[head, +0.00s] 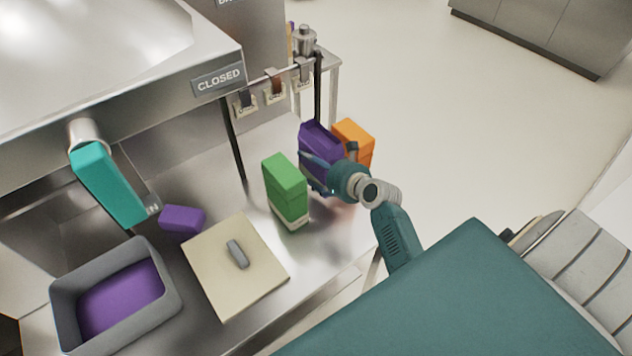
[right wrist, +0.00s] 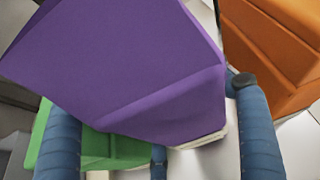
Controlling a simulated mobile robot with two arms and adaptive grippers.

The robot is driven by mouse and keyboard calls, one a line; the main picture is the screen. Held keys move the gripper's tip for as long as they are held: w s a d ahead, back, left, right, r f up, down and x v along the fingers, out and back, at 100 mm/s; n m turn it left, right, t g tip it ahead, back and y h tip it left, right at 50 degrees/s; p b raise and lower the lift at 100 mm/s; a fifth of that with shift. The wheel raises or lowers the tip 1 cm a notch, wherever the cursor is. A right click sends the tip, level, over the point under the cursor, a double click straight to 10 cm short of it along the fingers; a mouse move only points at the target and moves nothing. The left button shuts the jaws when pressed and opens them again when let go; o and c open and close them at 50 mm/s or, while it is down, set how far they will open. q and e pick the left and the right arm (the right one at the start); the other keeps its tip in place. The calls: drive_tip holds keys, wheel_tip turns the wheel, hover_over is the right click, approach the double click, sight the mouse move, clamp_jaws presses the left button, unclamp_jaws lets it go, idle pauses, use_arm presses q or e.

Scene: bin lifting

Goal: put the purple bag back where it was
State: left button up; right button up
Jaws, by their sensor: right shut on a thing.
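The purple bag (head: 318,138) is a tall box-shaped packet between a green bag (head: 286,188) and an orange bag (head: 354,138) at the far right end of the metal counter. My right gripper (head: 316,172) is shut on it from the near right side. In the right wrist view the purple bag (right wrist: 130,60) fills the upper middle, with my blue fingers low on both sides. Its base is mostly hidden, so I cannot tell whether it touches the counter. My left gripper is not in view.
A grey bin (head: 60,315) with purple contents stands at lower left. A small purple block (head: 183,219) lies near a beige board (head: 215,285) with a grey piece on it. A teal block (head: 108,185) slants below the machine marked CLOSED (head: 218,79). A rail with hooks (head: 272,80) runs behind.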

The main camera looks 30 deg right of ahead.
wheel_tip(320, 180, down, 4)
drive_tip(key=shift+w+f+b, duration=0.15)
drive_tip(key=shift+b, duration=0.2)
wheel_tip(320, 180, down, 2)
drive_tip(key=shift+f+b, duration=0.25)
drive_tip(key=shift+b, duration=0.2)
drive_tip(key=shift+f, duration=0.5)
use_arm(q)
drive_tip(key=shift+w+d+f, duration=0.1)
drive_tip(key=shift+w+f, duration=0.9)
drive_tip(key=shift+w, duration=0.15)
use_arm(e)
drive_tip(key=o, duration=1.4)
